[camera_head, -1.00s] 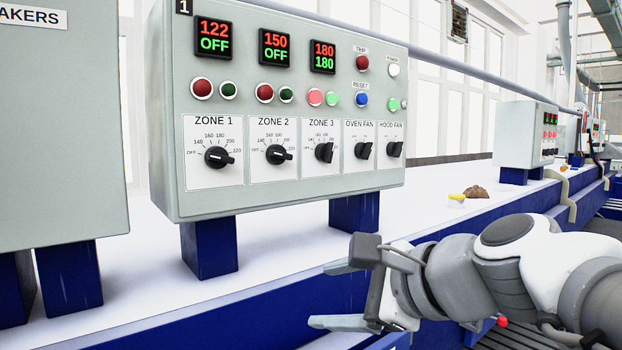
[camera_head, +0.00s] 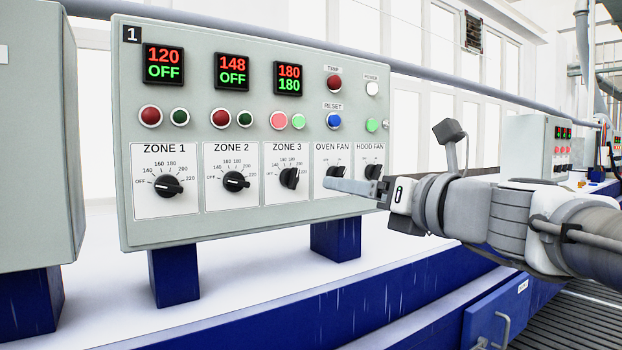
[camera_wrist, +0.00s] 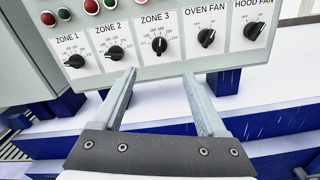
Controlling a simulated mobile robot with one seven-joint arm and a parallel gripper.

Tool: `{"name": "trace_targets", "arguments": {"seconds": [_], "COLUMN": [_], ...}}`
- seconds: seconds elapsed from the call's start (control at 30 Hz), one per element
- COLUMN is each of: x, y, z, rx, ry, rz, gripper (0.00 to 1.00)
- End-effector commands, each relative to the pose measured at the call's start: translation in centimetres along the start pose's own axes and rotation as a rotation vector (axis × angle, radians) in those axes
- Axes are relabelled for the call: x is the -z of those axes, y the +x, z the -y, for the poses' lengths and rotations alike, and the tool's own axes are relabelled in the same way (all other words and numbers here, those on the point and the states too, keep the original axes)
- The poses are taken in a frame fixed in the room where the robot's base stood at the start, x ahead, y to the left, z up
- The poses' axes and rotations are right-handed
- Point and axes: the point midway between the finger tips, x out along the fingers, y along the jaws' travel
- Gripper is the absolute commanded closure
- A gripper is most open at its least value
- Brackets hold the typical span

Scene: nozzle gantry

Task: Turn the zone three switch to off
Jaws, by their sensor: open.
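The zone three switch (camera_head: 290,178) is a black rotary knob on the grey control panel (camera_head: 220,232), under the ZONE 3 label. In the wrist view the knob (camera_wrist: 159,45) points roughly straight up its dial. Its display (camera_head: 289,78) reads 180 over 180. My gripper (camera_head: 335,186) is in front of the panel, to the right of the knob in the head view. In the wrist view my gripper (camera_wrist: 159,73) is open and empty, its fingers spread below and to either side of the knob, apart from it. In the head view one finger hides the other.
Zone 1 (camera_head: 167,186) and Zone 2 (camera_head: 236,181) knobs are to the left; their displays show OFF. The oven fan (camera_head: 336,172) and hood fan (camera_head: 374,172) knobs are close on the right, the former partly hidden by my finger. Blue legs (camera_head: 173,277) hold the panel above a white ledge.

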Motion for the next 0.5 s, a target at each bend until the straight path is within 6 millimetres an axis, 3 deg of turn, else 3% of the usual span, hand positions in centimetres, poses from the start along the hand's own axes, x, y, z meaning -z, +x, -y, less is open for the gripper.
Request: {"name": "trace_targets", "arguments": {"seconds": [0.5], "x": [0.1], "y": [10.4], "z": [-0.1], "rx": [-0.003], "ry": [-0.002], "rz": [-0.005], "gripper": [0.25]}}
